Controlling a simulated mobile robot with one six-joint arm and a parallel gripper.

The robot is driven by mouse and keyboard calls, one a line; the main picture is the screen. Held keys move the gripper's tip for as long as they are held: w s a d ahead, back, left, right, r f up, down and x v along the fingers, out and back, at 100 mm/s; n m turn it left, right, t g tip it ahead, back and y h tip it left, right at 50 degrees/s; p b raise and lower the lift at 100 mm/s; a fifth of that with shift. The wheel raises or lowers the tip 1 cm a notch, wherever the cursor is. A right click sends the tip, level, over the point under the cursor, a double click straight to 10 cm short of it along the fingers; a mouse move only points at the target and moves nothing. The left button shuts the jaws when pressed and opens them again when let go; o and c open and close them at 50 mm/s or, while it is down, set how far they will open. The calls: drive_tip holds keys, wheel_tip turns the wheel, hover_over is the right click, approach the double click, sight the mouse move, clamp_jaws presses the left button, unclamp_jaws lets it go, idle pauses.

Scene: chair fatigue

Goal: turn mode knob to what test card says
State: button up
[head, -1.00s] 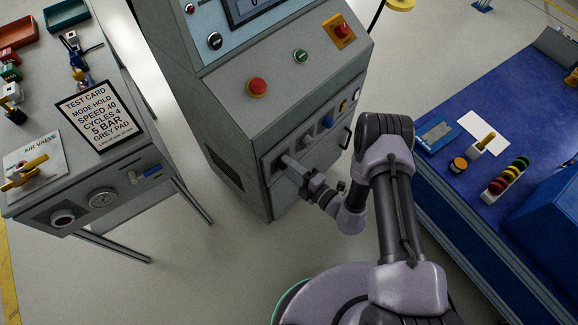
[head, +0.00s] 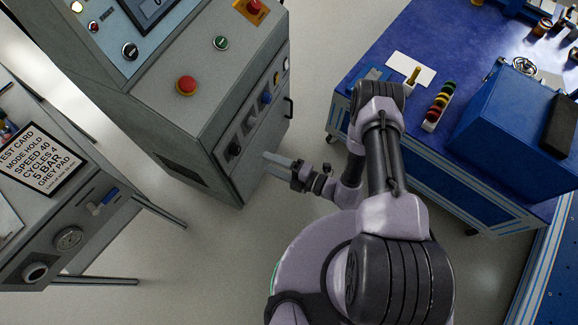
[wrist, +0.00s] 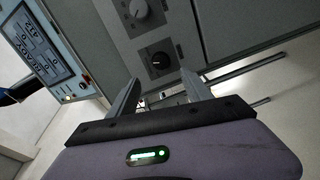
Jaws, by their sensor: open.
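The test card (head: 42,160) stands on the grey bench at the left and reads mode hold, speed 40, cycles 4, 5 bar, grey pad. The grey machine cabinet has a row of knobs low on its front. The black knob (head: 233,149) is at the near end of that row. It also shows in the wrist view (wrist: 160,59), beyond and above my fingers. Its label is too small to read, so I cannot tell its setting. My gripper (head: 276,160) is open and empty, in front of the panel and apart from the black knob. Both fingers show in the wrist view (wrist: 160,90).
A grey knob (head: 248,124) and a blue knob (head: 266,98) follow along the row. A red button (head: 186,85) and a green button (head: 221,43) sit on the sloped top. A blue workbench (head: 440,60) stands at the right. Floor between is clear.

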drive_tip(key=p+v, duration=0.1)
drive_tip(key=v, duration=0.5)
drive_tip(key=shift+s, duration=0.15)
drive_tip(key=shift+d, duration=0.1)
wheel_tip(320, 180, up, 23)
drive_tip(key=w+n+g, duration=0.2)
drive_tip(key=n+g, duration=0.7)
drive_tip(key=n, duration=0.9)
drive_tip(key=s+d+r+n+t+h, duration=0.3)
drive_tip(key=s+r+n+h, duration=0.2)
drive_tip(key=r+n, duration=0.5)
drive_tip(key=s+d+r+n+t+h, duration=0.3)
drive_tip(key=s+r+n+h, duration=0.3)
drive_tip(key=r+n, duration=0.5)
drive_tip(key=shift+d+t+h, duration=0.3)
drive_tip(key=shift+d+h, duration=0.5)
drive_tip(key=shift+h, duration=0.1)
drive_tip(key=shift+s+r, duration=0.1)
drive_tip(key=shift+r, duration=0.05)
